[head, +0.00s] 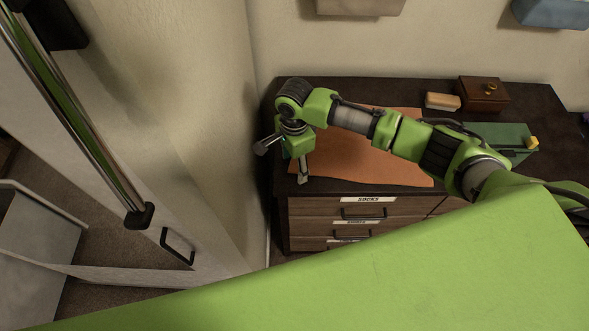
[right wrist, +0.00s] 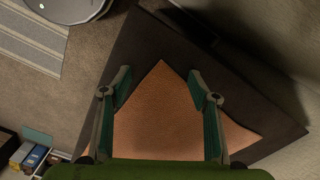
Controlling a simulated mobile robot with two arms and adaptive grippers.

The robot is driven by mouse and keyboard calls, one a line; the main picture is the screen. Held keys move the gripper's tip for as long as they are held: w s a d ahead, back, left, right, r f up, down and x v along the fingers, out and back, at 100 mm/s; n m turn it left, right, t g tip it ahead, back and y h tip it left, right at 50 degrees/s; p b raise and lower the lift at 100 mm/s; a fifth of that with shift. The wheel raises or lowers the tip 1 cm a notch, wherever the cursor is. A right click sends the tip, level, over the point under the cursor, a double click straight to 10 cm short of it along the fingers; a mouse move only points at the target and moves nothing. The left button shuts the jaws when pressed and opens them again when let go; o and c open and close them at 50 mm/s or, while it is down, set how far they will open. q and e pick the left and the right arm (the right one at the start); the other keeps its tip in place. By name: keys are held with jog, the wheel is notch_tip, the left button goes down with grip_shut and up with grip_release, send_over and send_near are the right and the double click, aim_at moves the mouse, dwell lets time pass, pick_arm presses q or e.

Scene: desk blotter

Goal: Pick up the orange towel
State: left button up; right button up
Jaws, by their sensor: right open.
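The orange towel (head: 345,160) lies flat on the dark top of a dresser, partly hidden behind my right arm. In the right wrist view the towel (right wrist: 160,110) shows between and below the fingers, with one corner pointing up the picture. My right gripper (head: 282,166) is at the left end of the dresser, by the towel's left edge, fingers pointing down and spread wide. In the right wrist view the gripper (right wrist: 159,82) is open and empty, with the towel beneath it. I cannot tell how high above the towel it is. My left gripper is not in view.
The dresser (head: 289,187) has labelled drawers in front, one reading "SOCKS". A wooden box (head: 483,94), a tan block (head: 442,101) and a green box (head: 502,138) stand to the right on its top. A wall rises close to the gripper's left.

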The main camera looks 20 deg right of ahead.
jog(key=shift+f, duration=0.2)
jog(key=shift+c, duration=0.3)
jog(key=shift+s, duration=0.1)
grip_shut()
notch_tip(320, 180, up, 12)
jog(key=p, duration=1.2)
jog(key=shift+p, duration=0.4)
